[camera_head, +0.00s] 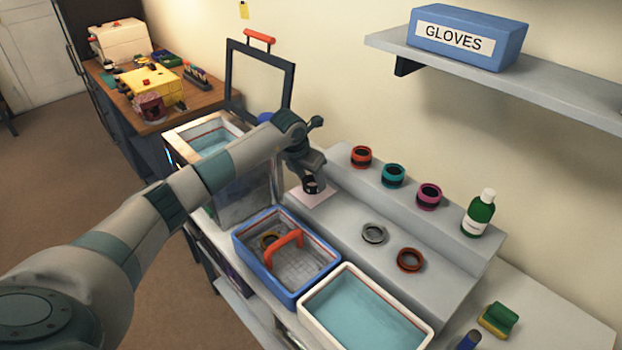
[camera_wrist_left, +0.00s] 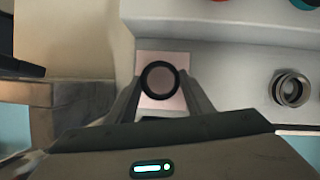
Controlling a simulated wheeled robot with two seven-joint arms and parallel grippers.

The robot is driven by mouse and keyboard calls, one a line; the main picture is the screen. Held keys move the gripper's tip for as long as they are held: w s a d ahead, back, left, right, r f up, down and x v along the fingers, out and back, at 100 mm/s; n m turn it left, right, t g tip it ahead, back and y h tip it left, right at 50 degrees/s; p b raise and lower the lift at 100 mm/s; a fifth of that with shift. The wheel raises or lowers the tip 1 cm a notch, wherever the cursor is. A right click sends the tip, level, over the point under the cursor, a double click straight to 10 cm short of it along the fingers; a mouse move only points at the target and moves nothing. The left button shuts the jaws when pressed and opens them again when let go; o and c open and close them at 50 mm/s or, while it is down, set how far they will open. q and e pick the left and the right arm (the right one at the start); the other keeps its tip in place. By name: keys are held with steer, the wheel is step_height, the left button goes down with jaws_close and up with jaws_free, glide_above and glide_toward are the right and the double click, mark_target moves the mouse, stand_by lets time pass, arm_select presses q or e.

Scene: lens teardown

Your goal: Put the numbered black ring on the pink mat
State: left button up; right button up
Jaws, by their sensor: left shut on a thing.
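The black ring (camera_head: 311,184) is between the fingers of my left gripper (camera_head: 309,180), over the pink mat (camera_head: 313,198). In the left wrist view the ring (camera_wrist_left: 160,94) sits between the two fingertips (camera_wrist_left: 160,97), with the pink mat (camera_wrist_left: 149,62) behind it. My left gripper is shut on the ring. I cannot tell whether the ring touches the mat, and no number on it is legible. My right gripper is not in view.
A silver ring (camera_head: 374,233) and a copper ring (camera_head: 410,260) lie on the lower step. Orange (camera_head: 361,157), teal (camera_head: 393,175) and magenta (camera_head: 428,196) rings stand on the upper step. A blue-rimmed basin (camera_head: 245,262) and a white basin (camera_head: 428,331) are in front.

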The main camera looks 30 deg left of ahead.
arm_select(q)
steer(key=shift+f, duration=0.6)
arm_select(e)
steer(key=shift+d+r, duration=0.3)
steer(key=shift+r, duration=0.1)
arm_select(q)
steer(key=shift+f, duration=0.15)
steer(key=o, duration=1)
steer(key=shift+o, duration=0.2)
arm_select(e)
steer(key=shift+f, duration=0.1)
arm_select(q)
steer(key=shift+r, duration=0.25)
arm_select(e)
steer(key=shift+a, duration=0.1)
